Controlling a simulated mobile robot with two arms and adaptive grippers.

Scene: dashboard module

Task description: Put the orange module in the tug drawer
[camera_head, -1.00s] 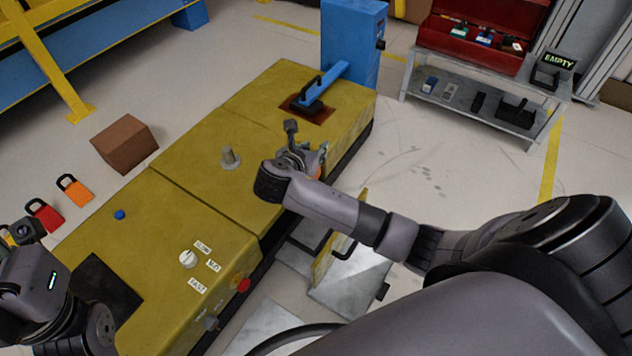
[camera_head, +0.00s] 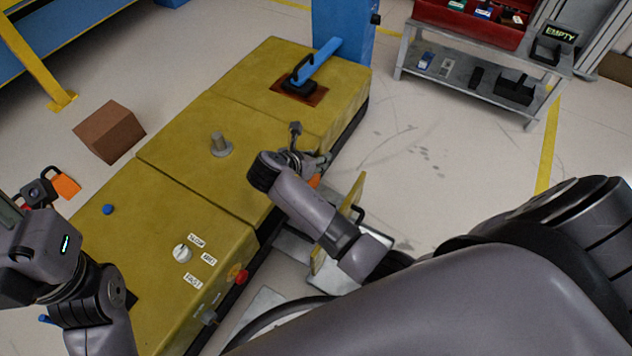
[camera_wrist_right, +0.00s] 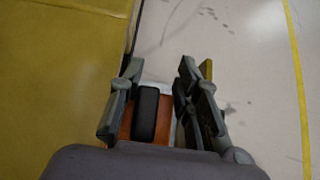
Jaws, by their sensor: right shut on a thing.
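The orange module (camera_wrist_right: 127,122) shows between the fingers of my right gripper (camera_wrist_right: 155,95) in the right wrist view, with a black band or handle on it. The gripper is shut on it. In the head view a bit of the orange module (camera_head: 315,181) shows below my right gripper (camera_head: 308,160), beside the right side of the yellow tug (camera_head: 190,125). The tug drawer's yellow front (camera_head: 349,215) stands out from that side, nearer to me; my right arm hides much of the drawer. My left wrist (camera_head: 40,255) is at the lower left; its fingertips are not clear.
A blue lever (camera_head: 318,62) and a grey knob (camera_head: 220,146) stand on the tug. A grey shelf (camera_head: 470,88) with a red toolbox (camera_head: 470,22) is at the back right. A brown box (camera_head: 110,132) lies left. Floor right of the tug is clear.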

